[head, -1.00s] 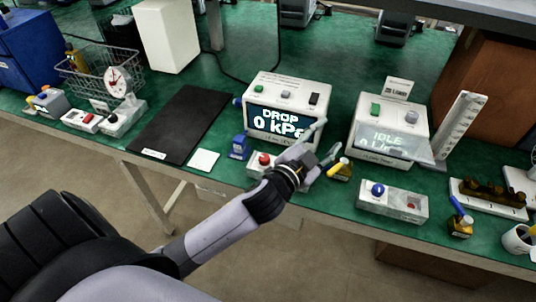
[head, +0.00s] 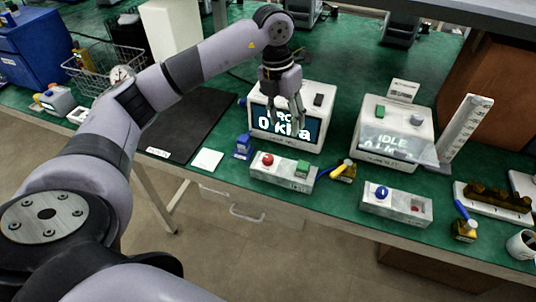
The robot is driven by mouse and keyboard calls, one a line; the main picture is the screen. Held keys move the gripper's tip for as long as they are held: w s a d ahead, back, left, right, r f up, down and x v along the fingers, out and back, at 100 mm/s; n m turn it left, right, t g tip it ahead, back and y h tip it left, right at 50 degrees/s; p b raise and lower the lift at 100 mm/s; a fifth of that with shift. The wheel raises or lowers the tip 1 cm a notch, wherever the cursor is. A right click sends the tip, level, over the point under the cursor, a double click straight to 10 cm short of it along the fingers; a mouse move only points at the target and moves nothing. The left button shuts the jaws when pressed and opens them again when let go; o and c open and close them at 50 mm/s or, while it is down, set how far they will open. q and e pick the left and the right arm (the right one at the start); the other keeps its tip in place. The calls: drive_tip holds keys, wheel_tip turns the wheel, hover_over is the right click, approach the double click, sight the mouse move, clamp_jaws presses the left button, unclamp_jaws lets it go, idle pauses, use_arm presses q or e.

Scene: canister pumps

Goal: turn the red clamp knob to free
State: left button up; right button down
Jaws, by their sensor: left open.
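A red knob (head: 267,159) sits on the left end of a grey block (head: 281,172) at the bench's front, with a green piece (head: 302,168) on its right end. The knob's exact turn cannot be read. My left gripper (head: 284,118) is open and empty, fingers pointing down. It appears in front of the left white pump unit (head: 322,100), above and behind the red knob and apart from it. The gripper partly hides the unit's screen, whose visible text includes "kPa". My right gripper is not in view.
A second grey block (head: 396,206) carries a blue knob (head: 382,192) and a small red part. The right pump unit (head: 400,125) reads "IDLE".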

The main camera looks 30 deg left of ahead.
use_arm(q)
drive_tip(key=r+y, duration=0.2)
hover_over(268, 157)
drive_tip(key=n, duration=0.1)
wheel_tip(268, 157, down, 18)
drive_tip(key=p, duration=0.2)
drive_tip(key=shift+r+p, duration=0.15)
drive_tip(key=shift+p, duration=0.2)
drive_tip(key=shift+c, duration=0.3)
clamp_jaws()
